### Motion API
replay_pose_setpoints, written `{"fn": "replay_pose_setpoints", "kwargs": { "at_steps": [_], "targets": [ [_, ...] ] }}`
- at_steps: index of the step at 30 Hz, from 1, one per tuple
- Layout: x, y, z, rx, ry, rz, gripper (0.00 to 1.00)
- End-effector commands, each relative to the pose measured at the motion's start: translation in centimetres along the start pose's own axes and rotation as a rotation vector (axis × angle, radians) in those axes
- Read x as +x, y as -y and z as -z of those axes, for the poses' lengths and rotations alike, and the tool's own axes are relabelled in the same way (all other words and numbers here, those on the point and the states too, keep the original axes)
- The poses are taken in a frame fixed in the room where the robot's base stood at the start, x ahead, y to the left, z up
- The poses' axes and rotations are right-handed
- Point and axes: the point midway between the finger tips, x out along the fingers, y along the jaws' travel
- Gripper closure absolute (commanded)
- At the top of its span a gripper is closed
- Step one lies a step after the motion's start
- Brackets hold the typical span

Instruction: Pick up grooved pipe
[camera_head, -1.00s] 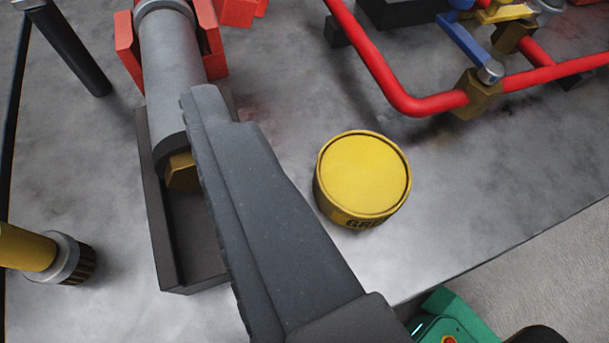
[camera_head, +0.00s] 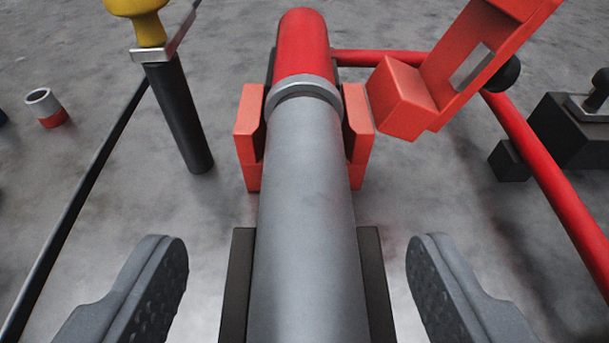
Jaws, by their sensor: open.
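A long grey pipe (camera_head: 305,200) runs up the middle of the head view, with a pale collar near its far end and a red section (camera_head: 302,45) beyond it. I take this as the grooved pipe; no groove shows clearly. It passes between the jaws of a red-orange clamp block (camera_head: 248,135) and over a dark trough (camera_head: 238,285). My gripper (camera_head: 300,262) is open, with one dark finger on each side of the grey pipe. A gap shows between each finger and the pipe. The pipe's near end is cut off by the frame.
A red-orange bracket (camera_head: 462,65) stands close right of the clamp. A red pipe frame (camera_head: 550,175) runs along the right, by a dark block (camera_head: 560,130). A black post with a yellow top (camera_head: 180,115) stands left. A small grey-red sleeve (camera_head: 46,107) lies far left.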

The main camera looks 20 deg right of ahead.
Motion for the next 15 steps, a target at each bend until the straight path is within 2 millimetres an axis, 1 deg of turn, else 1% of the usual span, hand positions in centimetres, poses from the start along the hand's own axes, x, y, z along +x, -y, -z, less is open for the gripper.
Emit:
{"fn": "replay_pose_setpoints", "kwargs": {
  "at_steps": [6,9,15],
  "targets": [
    [3.1,-0.3,-0.3,0.003,-0.003,-0.003,0.37],
    [4.2,-0.3,-0.3,0.003,0.000,-0.001,0.37],
    [4.4,-0.2,-0.2,0.001,0.000,0.001,0.37]
  ]
}}
